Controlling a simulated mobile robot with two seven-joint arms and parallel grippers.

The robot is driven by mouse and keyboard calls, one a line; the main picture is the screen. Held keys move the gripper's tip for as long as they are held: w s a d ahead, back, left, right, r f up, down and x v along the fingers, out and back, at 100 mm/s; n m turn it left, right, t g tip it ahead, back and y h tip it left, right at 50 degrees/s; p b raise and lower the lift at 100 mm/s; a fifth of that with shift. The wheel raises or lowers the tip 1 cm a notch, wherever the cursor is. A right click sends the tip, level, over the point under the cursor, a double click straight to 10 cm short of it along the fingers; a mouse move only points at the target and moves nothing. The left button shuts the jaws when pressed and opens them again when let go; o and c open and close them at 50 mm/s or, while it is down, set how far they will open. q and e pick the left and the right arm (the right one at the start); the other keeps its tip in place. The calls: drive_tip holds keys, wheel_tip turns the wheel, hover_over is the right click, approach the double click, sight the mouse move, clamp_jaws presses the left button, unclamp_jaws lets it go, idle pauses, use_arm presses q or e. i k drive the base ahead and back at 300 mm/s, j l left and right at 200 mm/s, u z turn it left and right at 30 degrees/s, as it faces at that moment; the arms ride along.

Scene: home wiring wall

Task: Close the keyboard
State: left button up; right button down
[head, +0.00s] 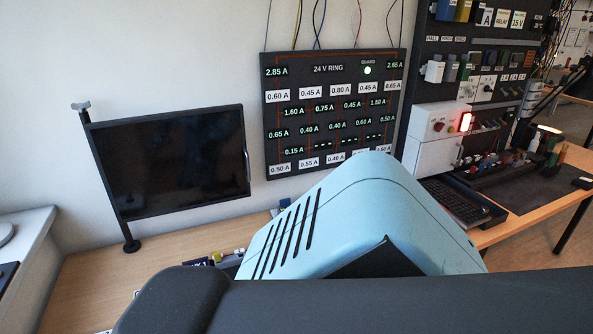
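A black keyboard (455,203) lies on a dark pull-out tray at the right, in front of a white cabinet (433,155). The tray sticks out from below the cabinet, and its front end (492,217) lies near the front edge of the bench. The keys face up and are uncovered. The keyboard's left part is partly hidden behind a light blue shell in the foreground. Neither of my grippers shows in the head view.
A black screen (170,165) stands at the left. The lit 24 V ring panel (330,110) is on the wall. A dark mat (530,190) and several small parts lie right of the keyboard. The lower middle of the bench is hidden.

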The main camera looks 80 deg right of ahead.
sight(468, 215)
drive_tip(key=z, duration=3.6)
